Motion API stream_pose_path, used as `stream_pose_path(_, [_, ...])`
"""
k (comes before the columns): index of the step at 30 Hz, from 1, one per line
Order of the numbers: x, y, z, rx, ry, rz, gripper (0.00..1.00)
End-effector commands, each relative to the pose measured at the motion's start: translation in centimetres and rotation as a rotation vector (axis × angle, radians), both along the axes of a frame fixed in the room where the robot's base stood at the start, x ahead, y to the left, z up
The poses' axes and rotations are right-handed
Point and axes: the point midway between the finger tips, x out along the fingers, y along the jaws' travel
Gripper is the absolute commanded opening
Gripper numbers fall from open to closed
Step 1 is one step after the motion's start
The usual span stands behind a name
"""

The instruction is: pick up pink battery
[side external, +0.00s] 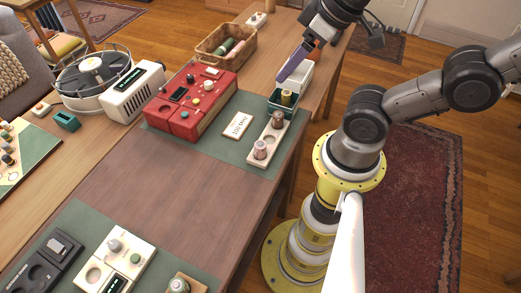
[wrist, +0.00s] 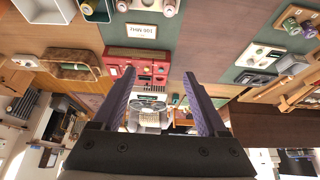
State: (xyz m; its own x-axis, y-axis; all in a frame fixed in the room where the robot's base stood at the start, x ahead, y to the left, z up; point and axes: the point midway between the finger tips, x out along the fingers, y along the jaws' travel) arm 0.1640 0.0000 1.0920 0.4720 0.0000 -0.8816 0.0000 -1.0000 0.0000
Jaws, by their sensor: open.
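Two small pinkish-brown cylinders, which look like batteries, stand in a pale wooden holder (side external: 269,137): a front one (side external: 260,150) and a rear one (side external: 278,120). One pinkish cylinder (wrist: 169,8) shows at the top edge of the wrist view. A pale pink cylinder (side external: 237,48) lies in the wicker basket (side external: 211,48) beside a green one (side external: 224,46). I cannot tell which is the pink battery. My gripper (side external: 283,78) is open and empty, high near the teal bin, apart from all of these. Its purple fingers (wrist: 159,76) are spread in the wrist view.
A teal bin (side external: 274,105) holding an olive cylinder (side external: 286,97) and a white bin (side external: 304,78) stand near the table's right edge. A red device (side external: 207,109) and a label card (side external: 238,125) sit left of the holder. Bare wood (side external: 165,185) lies in front.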

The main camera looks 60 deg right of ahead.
Motion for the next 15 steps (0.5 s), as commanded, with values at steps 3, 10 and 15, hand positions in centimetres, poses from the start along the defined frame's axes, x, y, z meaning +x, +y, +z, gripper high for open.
stream_pose_path(3, [0.0,0.0,0.0,0.008,0.0,-0.015,0.76])
stream_pose_path(10, [0.8,0.0,0.6,0.164,-0.024,-0.297,0.76])
stream_pose_path(15, [2.7,0.2,-0.4,0.341,0.026,-0.647,0.76])
